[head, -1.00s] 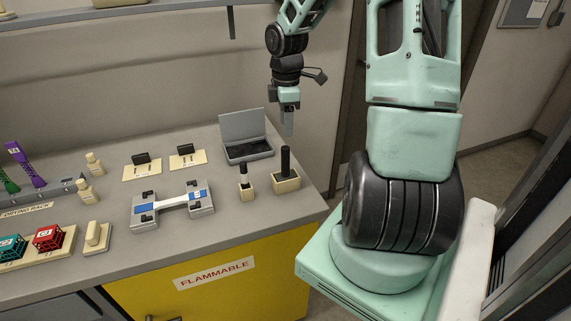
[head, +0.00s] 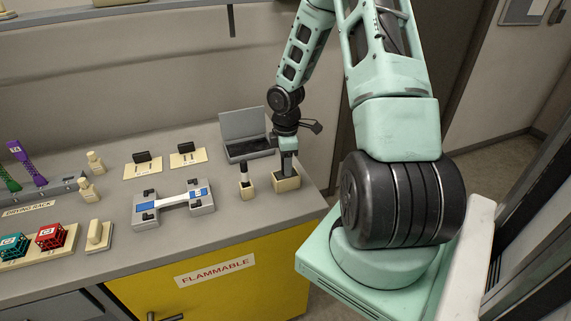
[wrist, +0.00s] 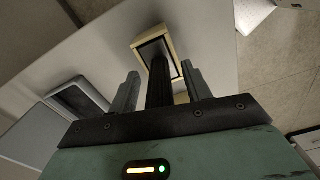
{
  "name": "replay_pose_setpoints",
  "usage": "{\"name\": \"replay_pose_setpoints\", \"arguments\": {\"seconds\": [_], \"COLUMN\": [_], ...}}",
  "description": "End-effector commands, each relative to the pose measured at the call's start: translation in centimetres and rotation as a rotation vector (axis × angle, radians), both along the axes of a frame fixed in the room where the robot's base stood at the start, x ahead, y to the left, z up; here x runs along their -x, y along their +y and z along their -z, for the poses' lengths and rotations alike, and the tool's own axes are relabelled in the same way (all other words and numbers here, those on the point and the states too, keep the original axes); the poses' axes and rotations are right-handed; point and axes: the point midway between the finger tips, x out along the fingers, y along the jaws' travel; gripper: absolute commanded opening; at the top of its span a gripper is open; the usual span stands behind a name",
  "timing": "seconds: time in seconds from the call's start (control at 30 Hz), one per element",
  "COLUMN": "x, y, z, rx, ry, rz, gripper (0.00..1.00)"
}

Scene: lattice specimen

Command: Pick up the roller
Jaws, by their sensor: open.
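The roller, a black upright cylinder (wrist: 160,84), stands in a beige box-shaped holder (head: 286,184) near the right end of the bench. In the wrist view the holder (wrist: 139,45) shows around the roller's far end. My gripper (head: 288,168) points down over this holder and hides the roller in the head view. In the wrist view my gripper (wrist: 161,76) is open, with one grey finger on each side of the roller. A gap shows on both sides, so the fingers do not appear to press on it.
A smaller beige holder with a black-topped stick (head: 244,178) stands just left. An open grey case (head: 247,137) lies behind. A grey fixture with a white specimen (head: 173,206) is further left. The bench's front edge is close, above a yellow cabinet (head: 235,272).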

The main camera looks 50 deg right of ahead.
Motion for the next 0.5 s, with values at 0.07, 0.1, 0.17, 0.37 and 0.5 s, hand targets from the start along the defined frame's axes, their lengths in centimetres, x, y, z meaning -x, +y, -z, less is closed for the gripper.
{"name": "replay_pose_setpoints", "arguments": {"seconds": [0.07, 0.1, 0.17, 0.37, 0.5], "x": [-0.02, -0.02, -0.03, -0.03, -0.04], "y": [-0.01, -0.02, -0.03, -0.03, -0.03], "z": [0.2, 0.21, 0.19, 0.17, 0.15], "rx": [0.001, 0.001, 0.001, 0.001, 0.001], "ry": [-0.001, -0.001, -0.001, -0.001, -0.001], "rz": [-0.001, -0.001, -0.001, 0.0, 0.0], "gripper": [0.49, 0.49, 0.49, 0.12, 0.0]}}
